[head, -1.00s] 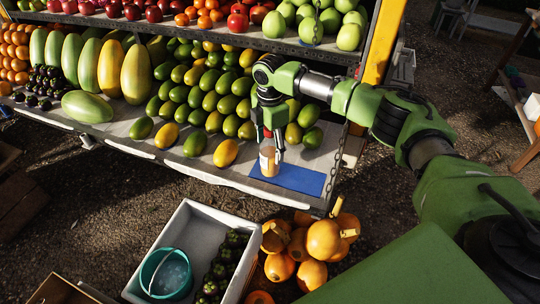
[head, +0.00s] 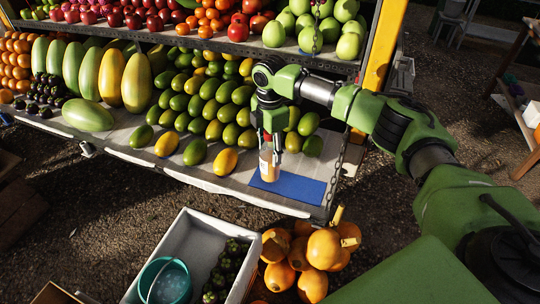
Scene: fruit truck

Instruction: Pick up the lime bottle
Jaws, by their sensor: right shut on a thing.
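The lime bottle (head: 268,169) is a small pale, amber-tinted bottle with a red top. It is upright at the left part of a blue mat (head: 301,188) on the truck's lower shelf. My right gripper (head: 269,152) reaches down from above and is shut on the bottle, with a finger on either side. I cannot tell whether the bottle's base touches the mat. My left gripper is not in view.
Mangoes (head: 213,105) are stacked left of and behind the gripper. A chain (head: 337,165) hangs right of the mat. Below the shelf are a white crate (head: 190,225) with a teal bucket (head: 166,281) and orange gourds (head: 324,248).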

